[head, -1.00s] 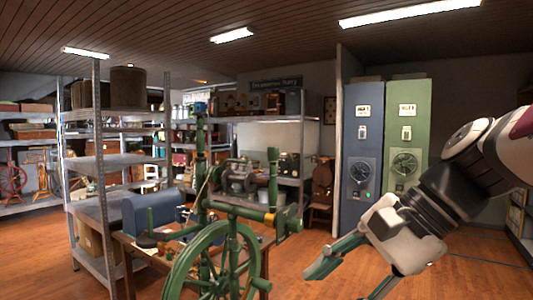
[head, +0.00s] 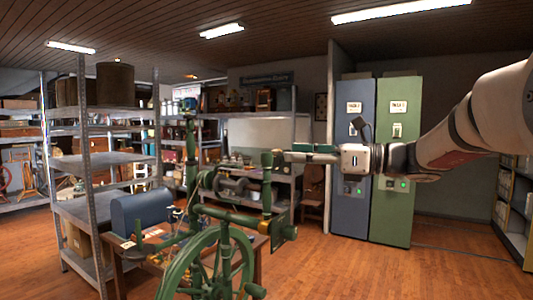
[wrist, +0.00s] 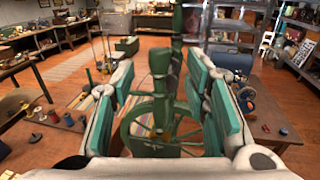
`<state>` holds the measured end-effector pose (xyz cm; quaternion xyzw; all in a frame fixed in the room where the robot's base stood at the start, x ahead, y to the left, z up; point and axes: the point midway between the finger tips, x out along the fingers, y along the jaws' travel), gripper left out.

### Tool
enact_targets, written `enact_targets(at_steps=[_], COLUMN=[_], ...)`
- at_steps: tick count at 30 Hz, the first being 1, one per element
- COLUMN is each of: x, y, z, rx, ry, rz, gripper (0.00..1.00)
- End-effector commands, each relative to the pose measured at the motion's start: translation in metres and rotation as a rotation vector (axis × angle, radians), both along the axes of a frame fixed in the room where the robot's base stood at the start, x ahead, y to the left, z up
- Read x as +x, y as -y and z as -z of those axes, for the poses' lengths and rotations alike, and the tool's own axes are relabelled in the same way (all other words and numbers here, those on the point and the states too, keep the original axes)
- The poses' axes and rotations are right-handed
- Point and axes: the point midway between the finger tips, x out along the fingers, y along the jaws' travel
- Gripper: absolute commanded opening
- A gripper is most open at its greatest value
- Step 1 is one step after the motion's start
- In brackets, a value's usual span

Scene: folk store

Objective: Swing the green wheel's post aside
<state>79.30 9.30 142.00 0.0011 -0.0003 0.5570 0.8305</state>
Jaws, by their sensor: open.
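The green spinning wheel (head: 205,262) stands in the lower middle of the head view, its rim partly cut off by the bottom edge. A short green post (head: 266,185) rises at the right end of its frame, and a taller green post (head: 191,160) stands left of it. My gripper (head: 290,152) is level, pointing left, with its fingertips at the short post's upper part. In the wrist view the short post (wrist: 160,88) is upright between my open fingers (wrist: 162,68), with the pads apart on either side. The taller post (wrist: 177,50) stands beyond it. Contact cannot be told.
A wooden table (head: 262,232) with a blue-grey box (head: 141,214) and a metal shelf (head: 90,180) stand at the left. Blue (head: 354,215) and green (head: 396,215) cabinets stand behind my arm. The floor at the right (head: 420,275) is clear.

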Motion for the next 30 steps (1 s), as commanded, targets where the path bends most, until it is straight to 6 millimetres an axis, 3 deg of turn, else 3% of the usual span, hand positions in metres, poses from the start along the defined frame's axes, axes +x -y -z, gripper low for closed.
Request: enact_targets(at_steps=[6, 12, 26, 30], x=[0.015, 0.026, 0.030, 0.030], y=[-0.041, -0.065, -0.074, -0.074], z=[0.000, 0.000, 0.000, 0.000], rx=[0.000, -0.002, -0.002, -0.002], ry=[0.001, 0.000, 0.001, 0.000], rz=[-0.004, -0.002, 0.000, 0.000], gripper=[0.42, 0.42, 0.42, 0.10])
